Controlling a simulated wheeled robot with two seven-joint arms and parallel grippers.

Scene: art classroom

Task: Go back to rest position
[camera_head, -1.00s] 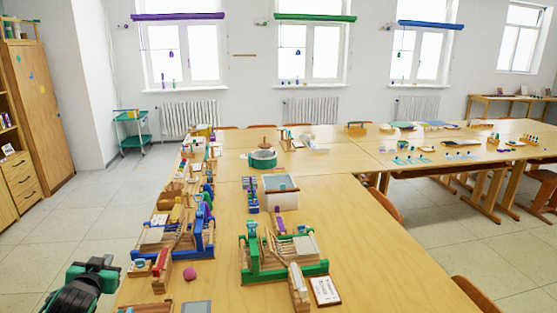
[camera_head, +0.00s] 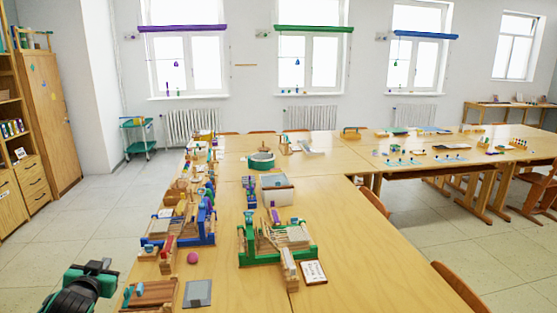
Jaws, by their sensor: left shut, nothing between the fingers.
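My left gripper (camera_head: 102,267) shows at the lower left, beside the left edge of the long wooden table (camera_head: 350,255). It is black and green, holds nothing, and is apart from the things on the table. Its fingers are small and partly hidden by its own body. My right gripper is out of the picture.
A blue loom (camera_head: 206,228) and a green loom (camera_head: 275,256) stand on the near table. A pink ball (camera_head: 192,258) and a grey plate (camera_head: 197,293) lie near its left side. Chairs (camera_head: 455,284) stand along its right. Floor at left is clear.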

